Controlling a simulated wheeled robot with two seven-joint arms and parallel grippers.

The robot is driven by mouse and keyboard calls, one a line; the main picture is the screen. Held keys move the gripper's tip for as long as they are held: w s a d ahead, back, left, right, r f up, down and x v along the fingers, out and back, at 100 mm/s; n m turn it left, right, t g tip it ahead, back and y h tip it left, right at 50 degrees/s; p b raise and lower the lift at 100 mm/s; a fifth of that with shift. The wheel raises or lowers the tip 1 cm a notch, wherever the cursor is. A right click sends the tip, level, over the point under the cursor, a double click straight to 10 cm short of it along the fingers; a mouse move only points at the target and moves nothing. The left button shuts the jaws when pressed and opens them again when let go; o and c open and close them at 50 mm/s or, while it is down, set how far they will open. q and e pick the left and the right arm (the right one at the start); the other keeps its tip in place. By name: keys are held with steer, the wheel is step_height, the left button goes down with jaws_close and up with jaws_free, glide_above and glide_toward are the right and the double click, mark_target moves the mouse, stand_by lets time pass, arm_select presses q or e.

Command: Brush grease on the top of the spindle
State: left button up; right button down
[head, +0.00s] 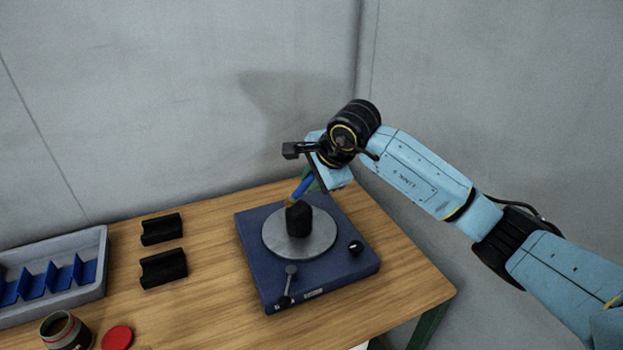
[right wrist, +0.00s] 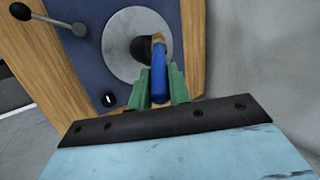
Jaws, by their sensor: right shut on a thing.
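The spindle (head: 298,220) is a short black cylinder standing upright at the centre of a grey round plate (head: 272,238) on a blue base (head: 262,278). My right gripper (head: 312,182) is above it, shut on a blue-handled brush (head: 301,188). In the right wrist view the brush (right wrist: 158,75) sits between the green fingers of the gripper (right wrist: 162,88). Its tan tip is at or just over the spindle top (right wrist: 141,49); I cannot tell if they touch. An open jar (head: 62,330), perhaps the grease, stands at the lower left. My left gripper is not in view.
A red lid (head: 117,337) lies beside the jar. Two black holders (head: 162,268) lie left of the base. A grey tray (head: 98,287) with blue dividers is at the far left. A lever (head: 288,285) and a black knob (head: 355,247) stick up from the base. Walls close in behind.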

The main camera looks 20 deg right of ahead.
steer(key=shift+f+b, duration=0.7)
steer(key=shift+f, duration=0.05)
stand_by(0.3)
